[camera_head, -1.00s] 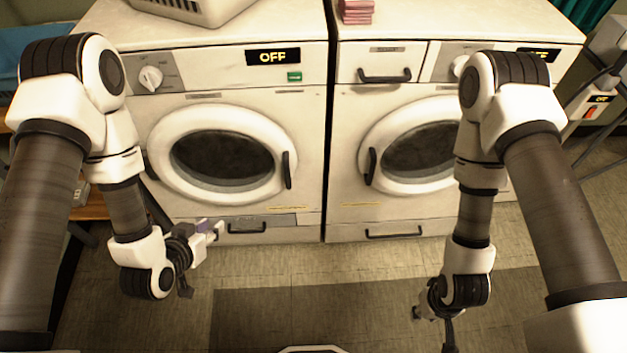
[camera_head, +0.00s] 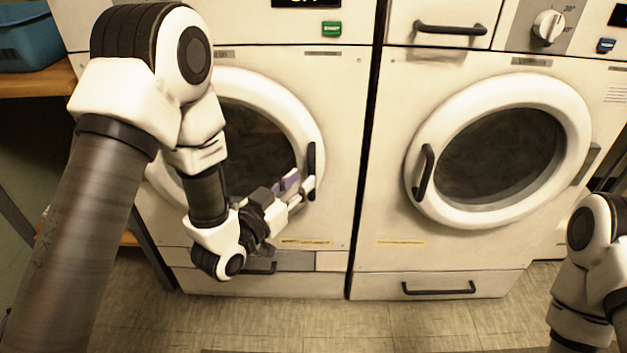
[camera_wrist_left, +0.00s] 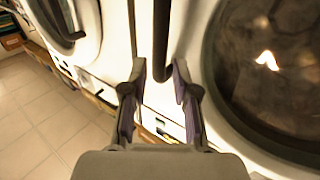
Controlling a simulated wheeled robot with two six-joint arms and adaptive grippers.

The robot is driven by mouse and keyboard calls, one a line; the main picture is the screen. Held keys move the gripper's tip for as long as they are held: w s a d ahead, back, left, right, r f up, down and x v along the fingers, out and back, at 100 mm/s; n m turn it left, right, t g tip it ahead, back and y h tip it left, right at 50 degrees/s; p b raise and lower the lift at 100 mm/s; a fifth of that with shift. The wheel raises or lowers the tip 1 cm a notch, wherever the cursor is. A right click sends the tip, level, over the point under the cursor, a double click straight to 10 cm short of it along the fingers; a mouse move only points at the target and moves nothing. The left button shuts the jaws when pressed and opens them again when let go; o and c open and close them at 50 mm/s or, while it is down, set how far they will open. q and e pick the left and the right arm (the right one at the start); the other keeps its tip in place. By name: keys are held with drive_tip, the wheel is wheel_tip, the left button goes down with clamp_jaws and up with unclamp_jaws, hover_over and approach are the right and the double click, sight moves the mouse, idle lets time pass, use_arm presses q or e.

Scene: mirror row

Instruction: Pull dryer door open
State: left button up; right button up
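The dryer looks to be the left white machine, with a round door (camera_head: 285,100) and dark glass. Its black vertical handle (camera_head: 311,160) is on the door's right side, and the door looks closed. My left gripper (camera_head: 298,186) is at the lower part of this handle. In the left wrist view the two fingers (camera_wrist_left: 159,75) are apart, and the black handle (camera_wrist_left: 161,35) shows between their tips, with no clear contact. My right gripper is out of view; only part of my right arm shows at the right edge.
The right machine has a similar closed round door (camera_head: 500,150), with its handle (camera_head: 424,172) on the left side. A drawer (camera_head: 438,288) is below it. A blue bin (camera_head: 25,40) sits on a wooden shelf at left. Floor is clear in front.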

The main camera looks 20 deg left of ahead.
sight(309, 174)
use_arm(q)
drive_tip(key=x, duration=0.5)
drive_tip(key=shift+b, duration=0.3)
drive_tip(key=shift+s, duration=0.1)
clamp_jaws()
drive_tip(key=shift+f, duration=0.1)
